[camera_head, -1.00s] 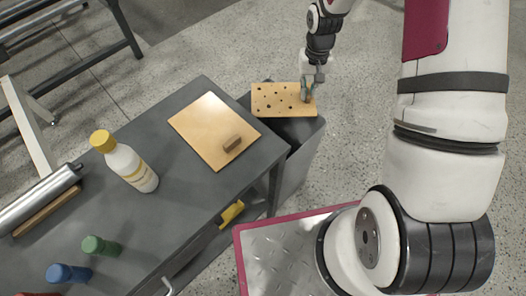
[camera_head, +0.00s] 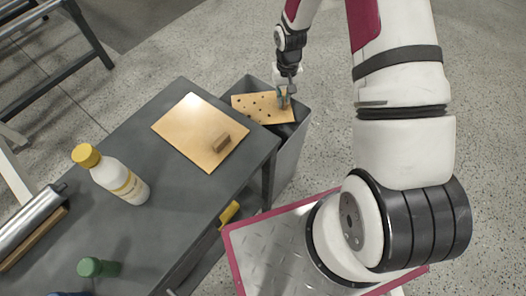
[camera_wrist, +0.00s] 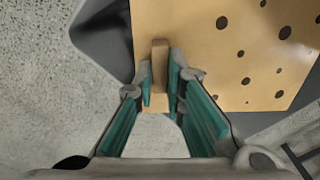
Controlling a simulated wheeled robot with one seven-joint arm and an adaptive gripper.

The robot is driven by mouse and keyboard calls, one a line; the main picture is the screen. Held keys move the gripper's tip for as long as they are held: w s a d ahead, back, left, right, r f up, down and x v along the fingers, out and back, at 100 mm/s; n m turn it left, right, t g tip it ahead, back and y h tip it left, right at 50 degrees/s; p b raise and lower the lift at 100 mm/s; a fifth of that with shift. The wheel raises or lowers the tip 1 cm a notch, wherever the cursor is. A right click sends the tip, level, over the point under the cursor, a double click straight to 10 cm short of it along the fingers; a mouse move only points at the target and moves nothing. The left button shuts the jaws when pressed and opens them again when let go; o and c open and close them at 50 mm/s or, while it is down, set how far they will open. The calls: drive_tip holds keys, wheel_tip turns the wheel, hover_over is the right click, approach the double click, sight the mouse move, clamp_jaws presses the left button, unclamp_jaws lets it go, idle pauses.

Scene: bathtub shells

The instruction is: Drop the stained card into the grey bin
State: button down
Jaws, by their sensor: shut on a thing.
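The stained card (camera_head: 258,108) is a tan board with several dark spots. My gripper (camera_head: 284,98) is shut on it near its right end. In the wrist view the gripper (camera_wrist: 160,88) pinches a small upright wooden tab (camera_wrist: 159,62) at the edge of the spotted card (camera_wrist: 225,60). The card is over the opening of the grey bin (camera_head: 290,160), which stands on the floor against the table's right end. The card hides part of the opening, and I cannot tell its exact height above the rim. The bin also shows in the wrist view (camera_wrist: 100,30).
Speckled floor right of the bin is clear.

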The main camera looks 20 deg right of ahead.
drive_tip(key=c, duration=1.6)
unclamp_jaws()
drive_tip(key=shift+o, duration=0.2)
wheel_tip(320, 180, up, 12)
